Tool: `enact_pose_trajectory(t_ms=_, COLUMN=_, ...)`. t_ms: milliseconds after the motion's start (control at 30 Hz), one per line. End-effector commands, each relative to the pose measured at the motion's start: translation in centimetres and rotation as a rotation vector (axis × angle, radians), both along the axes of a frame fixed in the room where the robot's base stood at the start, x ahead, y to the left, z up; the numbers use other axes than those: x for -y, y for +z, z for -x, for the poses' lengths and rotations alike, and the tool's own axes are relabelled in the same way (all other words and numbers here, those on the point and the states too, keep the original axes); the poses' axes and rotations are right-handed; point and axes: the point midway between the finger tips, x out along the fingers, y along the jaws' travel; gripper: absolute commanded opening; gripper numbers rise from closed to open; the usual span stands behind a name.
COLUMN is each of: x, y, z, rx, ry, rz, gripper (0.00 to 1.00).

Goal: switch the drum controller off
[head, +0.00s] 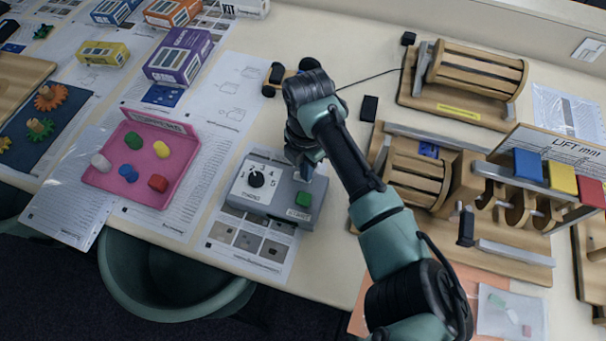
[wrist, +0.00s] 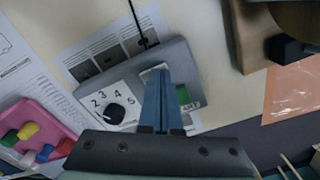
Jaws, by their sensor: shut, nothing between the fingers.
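The drum controller (head: 233,193) is a grey box with a white numbered dial, a black knob (head: 256,179) and a green button (head: 304,199). It also shows in the wrist view (wrist: 178,55), with the knob (wrist: 115,112) left of my fingers and the green button (wrist: 183,95) just right of them. My gripper (head: 307,172) is shut and empty, pointing down over the back right part of the box. In the wrist view its blue fingers (wrist: 157,75) end over a pale patch on the box top. The fingers partly hide that patch; I cannot tell whether they touch it.
A pink tray (head: 112,184) with coloured pieces lies left of the controller. A wooden drum on a base (head: 456,112) stands at the back right. A wooden rig with blue, yellow and red blocks (head: 562,178) stands right of my arm. Printed sheets lie under the controller.

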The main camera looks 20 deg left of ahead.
Motion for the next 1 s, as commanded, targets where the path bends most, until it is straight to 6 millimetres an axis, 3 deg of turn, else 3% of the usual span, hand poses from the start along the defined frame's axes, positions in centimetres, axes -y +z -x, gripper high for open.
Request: enact_pose_trajectory(t_ms=1000, x=0.0, y=7.1, z=0.0, rx=-0.001, ry=0.001, rz=0.000, gripper=0.00)
